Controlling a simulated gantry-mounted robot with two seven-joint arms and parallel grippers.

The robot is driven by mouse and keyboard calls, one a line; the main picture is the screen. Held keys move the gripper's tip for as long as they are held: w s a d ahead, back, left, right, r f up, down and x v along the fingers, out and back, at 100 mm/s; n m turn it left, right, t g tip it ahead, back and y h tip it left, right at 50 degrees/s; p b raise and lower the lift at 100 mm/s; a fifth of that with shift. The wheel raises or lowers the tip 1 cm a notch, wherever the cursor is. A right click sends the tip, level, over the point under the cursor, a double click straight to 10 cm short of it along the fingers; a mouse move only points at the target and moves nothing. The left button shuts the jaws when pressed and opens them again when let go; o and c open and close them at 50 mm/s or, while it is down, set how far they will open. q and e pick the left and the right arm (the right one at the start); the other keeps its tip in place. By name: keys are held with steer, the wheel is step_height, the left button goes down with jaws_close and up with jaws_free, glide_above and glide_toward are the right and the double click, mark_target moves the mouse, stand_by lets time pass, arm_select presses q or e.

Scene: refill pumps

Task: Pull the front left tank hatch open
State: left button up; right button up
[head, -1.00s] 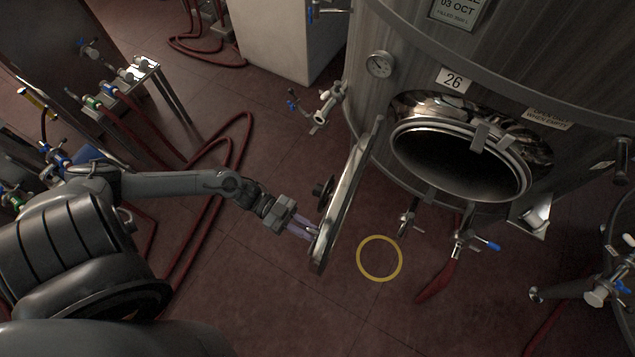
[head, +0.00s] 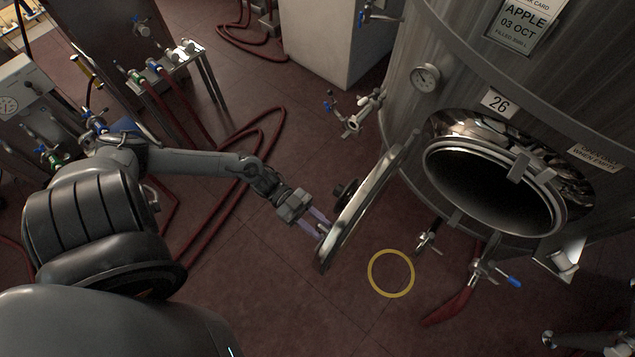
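The tank hatch door (head: 362,208) stands wide open, swung out to the left of the round opening (head: 492,190) in the steel tank numbered 26 (head: 440,112). A dark knob (head: 345,191) sits on the door's outer face. My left gripper (head: 318,226) is at the lower outer edge of the door, its pale purple fingers at or against the rim. Whether the fingers are closed on the rim is too small to tell. The inside of the tank is dark. My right gripper is out of view.
A yellow ring (head: 391,273) lies on the red floor below the hatch. Red hoses (head: 262,140) run across the floor at left, by a metal stand (head: 180,65).

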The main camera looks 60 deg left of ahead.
arm_select(q)
steer(key=shift+a, duration=0.1)
steer(key=b+v, duration=0.1)
steer(key=v, duration=0.9)
steer(key=shift+s+a+b, duration=0.15)
steer(key=shift+a+b, duration=0.15)
steer(key=shift+b, duration=0.05)
